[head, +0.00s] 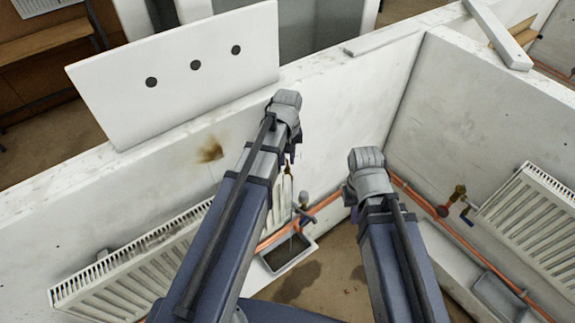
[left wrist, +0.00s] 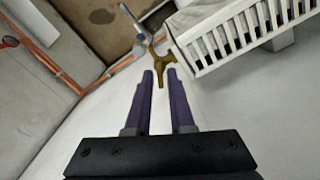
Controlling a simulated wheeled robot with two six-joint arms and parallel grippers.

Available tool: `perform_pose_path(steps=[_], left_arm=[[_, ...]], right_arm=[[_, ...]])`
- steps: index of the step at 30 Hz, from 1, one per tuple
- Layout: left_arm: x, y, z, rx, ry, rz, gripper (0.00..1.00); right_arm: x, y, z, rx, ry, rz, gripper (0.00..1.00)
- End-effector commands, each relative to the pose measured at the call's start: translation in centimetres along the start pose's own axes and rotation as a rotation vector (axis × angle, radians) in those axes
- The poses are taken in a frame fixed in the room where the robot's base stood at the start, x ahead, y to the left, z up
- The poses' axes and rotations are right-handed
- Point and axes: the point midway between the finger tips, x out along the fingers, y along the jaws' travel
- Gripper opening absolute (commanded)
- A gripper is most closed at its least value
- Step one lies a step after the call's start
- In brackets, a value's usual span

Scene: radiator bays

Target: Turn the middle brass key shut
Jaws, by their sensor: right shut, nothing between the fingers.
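The middle bay's brass valve key (left wrist: 160,70) shows in the left wrist view, with its narrow end lying between the two finger tips. In the head view the brass part is mostly hidden; the blue handle (head: 305,219) shows by the copper pipe. My left gripper (head: 289,160) points down by the bay wall; in its wrist view the fingers (left wrist: 160,74) are open with a gap on both sides of the key. My right gripper (head: 350,196) hangs right of it, away from the valve, shut and empty, its tips mostly hidden.
A white radiator (head: 135,272) stands left, another (head: 535,205) right, beside a second brass valve (head: 458,192). A tray (head: 312,245) lies below the middle valve, with wet floor (head: 300,283) near it. A white board with three dark holes (head: 175,95) stands on the wall.

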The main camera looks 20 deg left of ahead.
Motion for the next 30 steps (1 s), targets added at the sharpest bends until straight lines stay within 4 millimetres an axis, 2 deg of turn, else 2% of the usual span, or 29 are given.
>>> perform_pose_path(steps=[2,10,16,30], left_arm=[[0.59,0.00,0.00,0.000,0.000,0.000,0.21],[0.47,0.00,0.00,0.000,0.000,0.000,0.21],[0.48,0.00,0.00,0.000,0.000,0.000,0.00],[0.48,-0.01,0.00,0.001,0.000,0.000,0.00]], right_arm=[[0.58,-0.05,-0.04,-0.001,0.000,0.000,0.00],[0.47,-0.04,-0.03,-0.002,0.000,0.000,0.00],[0.47,-0.04,-0.03,-0.002,0.000,0.000,0.00],[0.48,-0.04,-0.03,-0.002,0.000,0.000,0.00]])
